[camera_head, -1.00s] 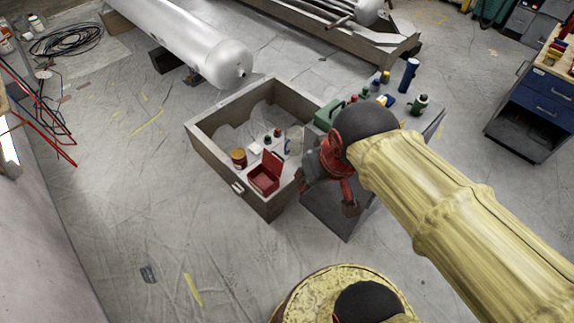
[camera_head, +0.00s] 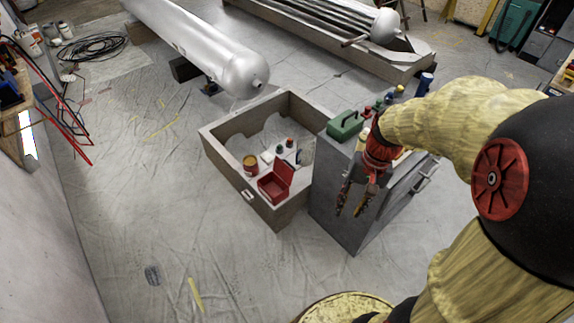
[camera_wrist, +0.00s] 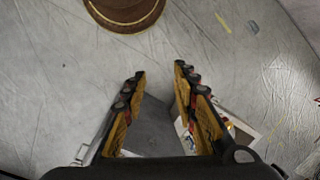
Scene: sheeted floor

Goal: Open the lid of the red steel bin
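The small red steel bin (camera_head: 271,189) stands inside the open wooden box near its front right corner. Its lid (camera_head: 284,173) appears raised at the right side of the bin. My gripper (camera_head: 350,208) hangs to the right of the bin, in front of the grey cabinet, with its fingers pointing down. It is apart from the bin. In the wrist view my gripper (camera_wrist: 160,72) has its two fingers spread with nothing between their tips. The bin is not clearly seen in the wrist view; small coloured things behind the right finger are mostly hidden.
The wooden box (camera_head: 232,181) holds a red-and-yellow can (camera_head: 250,165) and small items. The grey cabinet (camera_head: 336,220) stands against its right side, with a green toolbox (camera_head: 345,126) on top. A large silver tank (camera_head: 200,45) lies behind.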

